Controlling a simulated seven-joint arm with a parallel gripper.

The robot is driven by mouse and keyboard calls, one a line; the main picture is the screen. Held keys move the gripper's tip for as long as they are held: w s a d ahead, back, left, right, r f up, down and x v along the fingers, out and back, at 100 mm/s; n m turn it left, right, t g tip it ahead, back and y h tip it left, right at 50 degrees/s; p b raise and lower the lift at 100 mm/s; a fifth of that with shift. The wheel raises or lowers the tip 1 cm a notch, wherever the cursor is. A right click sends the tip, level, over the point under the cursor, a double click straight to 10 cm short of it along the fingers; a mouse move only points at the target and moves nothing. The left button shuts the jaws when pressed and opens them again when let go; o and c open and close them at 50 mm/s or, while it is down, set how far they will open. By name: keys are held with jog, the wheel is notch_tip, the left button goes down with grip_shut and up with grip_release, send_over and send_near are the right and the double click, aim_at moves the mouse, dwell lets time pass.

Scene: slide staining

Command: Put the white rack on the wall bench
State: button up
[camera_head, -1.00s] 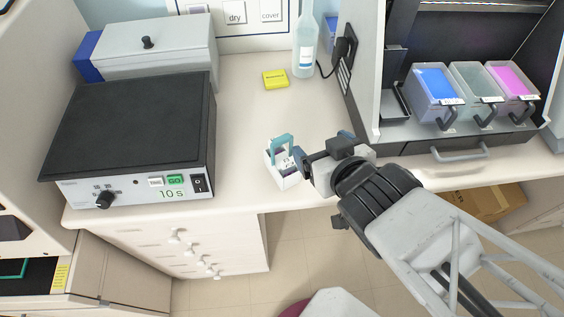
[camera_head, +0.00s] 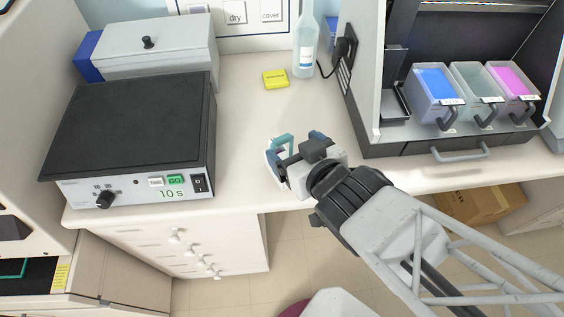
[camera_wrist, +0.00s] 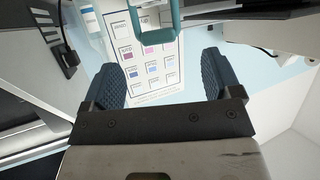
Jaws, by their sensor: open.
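The white rack (camera_head: 271,169) has a teal handle (camera_head: 284,141) and sits upright near the front edge of the pale bench. My gripper (camera_head: 294,148) is beside it on its right, partly covering it. In the wrist view the two dark blue fingers of my gripper (camera_wrist: 160,78) are apart with nothing between them. The teal handle (camera_wrist: 168,22) shows at the top of that view, beyond the fingertips. I cannot tell whether a finger touches the rack.
A black-topped timer box (camera_head: 130,130) stands left of the rack. A yellow block (camera_head: 275,79) and a bottle (camera_head: 305,50) are behind. At the right, a hood holds several staining trays (camera_head: 437,92). The bench between the block and rack is clear.

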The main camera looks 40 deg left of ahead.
aim_at(283, 139)
jog(key=shift+w+a+f, duration=0.15)
jog(key=shift+a, duration=0.1)
jog(key=shift+a, duration=0.1)
jog(key=shift+x, duration=2.55)
jog(key=shift+f, duration=0.15)
jog(key=shift+c, duration=0.5)
jog(key=c, duration=1.2)
